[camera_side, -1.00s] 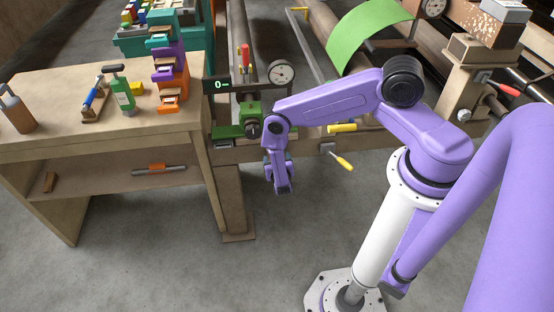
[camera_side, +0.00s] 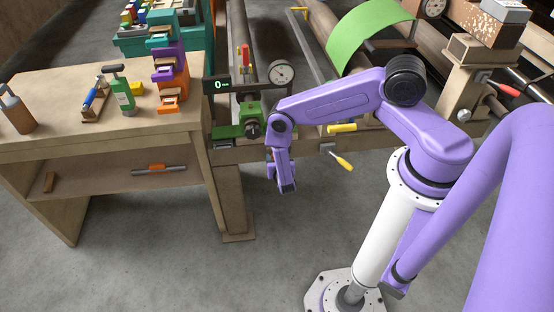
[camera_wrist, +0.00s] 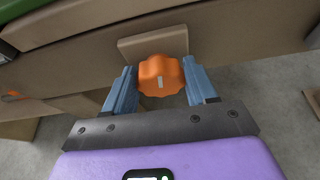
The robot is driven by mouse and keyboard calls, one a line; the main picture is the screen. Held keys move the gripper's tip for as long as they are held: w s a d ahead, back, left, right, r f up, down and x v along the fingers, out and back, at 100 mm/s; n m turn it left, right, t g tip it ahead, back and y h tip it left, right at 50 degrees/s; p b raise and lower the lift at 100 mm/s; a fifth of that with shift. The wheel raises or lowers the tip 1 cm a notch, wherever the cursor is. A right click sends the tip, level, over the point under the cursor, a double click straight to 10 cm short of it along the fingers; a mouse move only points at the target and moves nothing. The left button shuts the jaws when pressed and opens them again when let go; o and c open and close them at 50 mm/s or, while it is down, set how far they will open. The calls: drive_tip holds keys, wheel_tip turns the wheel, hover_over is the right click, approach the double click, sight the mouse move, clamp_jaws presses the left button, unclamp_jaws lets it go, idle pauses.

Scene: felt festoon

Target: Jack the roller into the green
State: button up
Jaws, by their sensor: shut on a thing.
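My gripper (camera_wrist: 160,72) has its two blue fingers around an orange scalloped knob (camera_wrist: 161,78) with a pale mark on its face, and is shut on it. The knob sits in front of a tan plate on the machine's beam. In the side view my wrist hangs low at the machine's front beam, and the knob is hidden there. Long brown rollers (camera_side: 324,30) run back through the machine. A round dial gauge (camera_side: 281,74) stands above the front end; its needle and any coloured zone are too small to read.
A dark readout (camera_side: 217,86) and a green block (camera_side: 228,131) sit left of the dial. A yellow-handled tool (camera_side: 342,161) hangs right of my wrist. A wooden bench (camera_side: 60,85) with tools stands left. Green felt (camera_side: 362,32) drapes over a roller. The floor in front is clear.

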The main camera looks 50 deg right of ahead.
drive_tip(key=shift+m, duration=0.4)
drive_tip(key=o, duration=1)
drive_tip(key=shift+c, duration=0.2)
drive_tip(key=v, duration=1.7)
drive_tip(key=shift+s+d, duration=0.15)
drive_tip(key=shift+s, duration=0.3)
drive_tip(key=shift+r, duration=0.1)
